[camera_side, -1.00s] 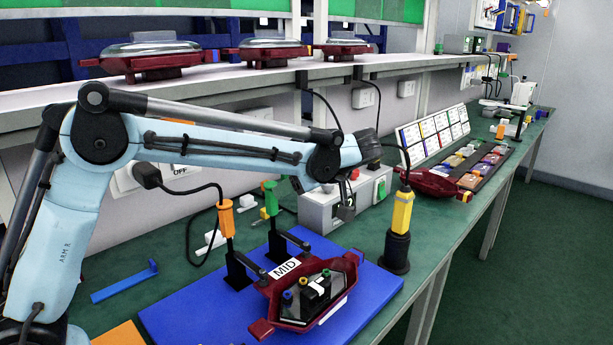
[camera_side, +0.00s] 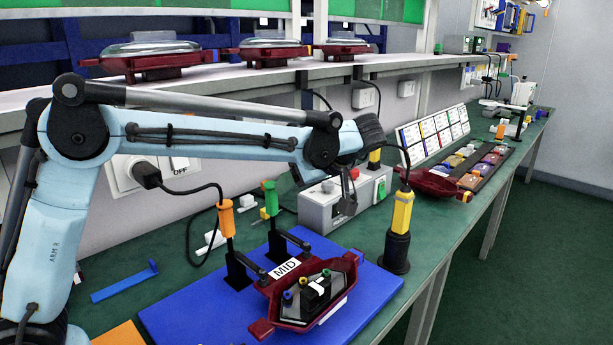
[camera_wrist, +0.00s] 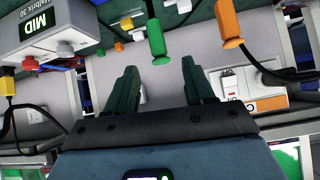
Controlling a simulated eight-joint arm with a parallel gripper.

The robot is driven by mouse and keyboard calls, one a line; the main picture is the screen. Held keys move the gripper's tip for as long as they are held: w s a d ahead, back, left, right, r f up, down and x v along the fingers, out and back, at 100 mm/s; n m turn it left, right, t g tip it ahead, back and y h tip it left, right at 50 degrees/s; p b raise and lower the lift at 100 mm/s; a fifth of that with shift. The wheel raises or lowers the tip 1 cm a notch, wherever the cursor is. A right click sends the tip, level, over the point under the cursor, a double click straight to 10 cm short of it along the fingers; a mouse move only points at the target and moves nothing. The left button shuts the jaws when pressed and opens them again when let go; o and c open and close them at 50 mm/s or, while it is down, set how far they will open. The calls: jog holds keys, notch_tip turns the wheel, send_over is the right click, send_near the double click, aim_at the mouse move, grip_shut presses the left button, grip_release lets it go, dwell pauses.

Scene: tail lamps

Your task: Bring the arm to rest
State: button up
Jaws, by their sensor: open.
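My arm is raised over the bench, bent at the elbow, with its end above the grey control box in the side view. My gripper (camera_wrist: 160,84) shows in the wrist view with its two dark fingers spread apart and nothing between them. In the side view the gripper end (camera_side: 347,200) is small and dark, and hangs clear of the lamp.
An orange-handled tool (camera_side: 226,218) and a green-handled tool (camera_side: 270,199) stand behind the lamp. A yellow tool (camera_side: 402,212) stands in a black holder at right. The grey control box (camera_side: 321,209) sits near my gripper. A shelf (camera_side: 225,85) with red lamps runs behind the arm.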

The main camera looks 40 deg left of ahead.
jog(key=s+f+m+t+h, duration=0.3)
jog(key=s+m+h, duration=0.2)
jog(key=s+m, duration=0.3)
jog(key=s+d+f+m+t+h, duration=0.1)
jog(key=s+f+m+t+h, duration=0.2)
jog(key=s+m, duration=0.4)
jog(key=shift+s+d+f+m+t+h, duration=0.25)
jog(key=shift+s+f+m+t+h, duration=0.15)
jog(key=shift+f+m+h, duration=0.45)
